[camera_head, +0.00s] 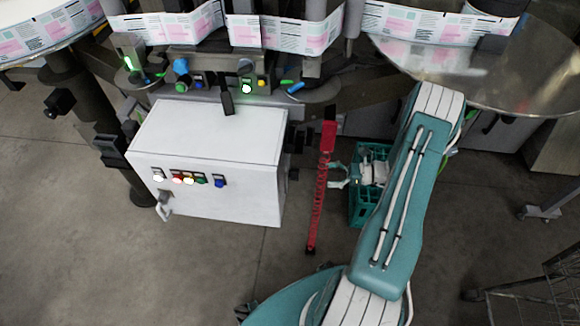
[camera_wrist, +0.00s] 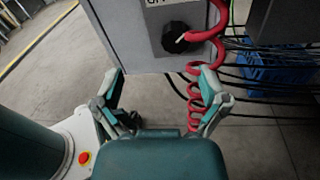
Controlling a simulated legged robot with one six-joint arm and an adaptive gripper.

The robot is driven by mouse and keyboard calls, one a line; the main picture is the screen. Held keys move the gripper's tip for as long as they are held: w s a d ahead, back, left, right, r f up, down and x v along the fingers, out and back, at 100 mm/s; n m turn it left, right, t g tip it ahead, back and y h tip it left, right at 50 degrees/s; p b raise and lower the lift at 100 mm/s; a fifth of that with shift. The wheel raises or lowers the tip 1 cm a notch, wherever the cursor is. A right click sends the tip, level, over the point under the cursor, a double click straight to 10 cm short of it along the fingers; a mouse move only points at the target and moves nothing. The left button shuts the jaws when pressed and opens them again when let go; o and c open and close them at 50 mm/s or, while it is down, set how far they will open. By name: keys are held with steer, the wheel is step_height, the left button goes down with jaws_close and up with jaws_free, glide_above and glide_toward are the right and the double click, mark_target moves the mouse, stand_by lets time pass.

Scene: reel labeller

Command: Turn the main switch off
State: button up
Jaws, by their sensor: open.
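The main switch (camera_wrist: 176,38) is a black rotary knob with a pale pointer mark, on the grey side face of a cabinet in the wrist view. A white label with dark letters, partly cut off, is above it. In the head view the white cabinet (camera_head: 215,150) stands at centre left, and its switch side is turned mostly away. My gripper (camera_wrist: 162,82) is open and empty, its two teal-grey fingers apart below the knob and not touching it. In the head view my gripper (camera_head: 333,175) is right of the cabinet, beyond a red coiled hose.
The red coiled hose (camera_wrist: 217,18) hangs just right of the knob and passes behind the right finger; it also shows in the head view (camera_head: 318,190). Black cables run at right. A crate (camera_head: 357,208) stands on the floor near my arm. Floor in front of the cabinet is clear.

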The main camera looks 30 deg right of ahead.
mark_target(297, 174)
steer(key=w+a+f, duration=0.1)
steer(key=w+a, duration=0.1)
steer(key=w+a+f+m+t, duration=0.1)
steer(key=w+a, duration=0.1)
steer(key=a, duration=0.1)
steer(key=w+a+f+m+t, duration=0.1)
steer(key=w+a, duration=0.1)
steer(key=a, duration=0.1)
steer(key=shift+w, duration=0.2)
steer(key=shift+d, duration=0.1)
steer(key=c, duration=1.1)
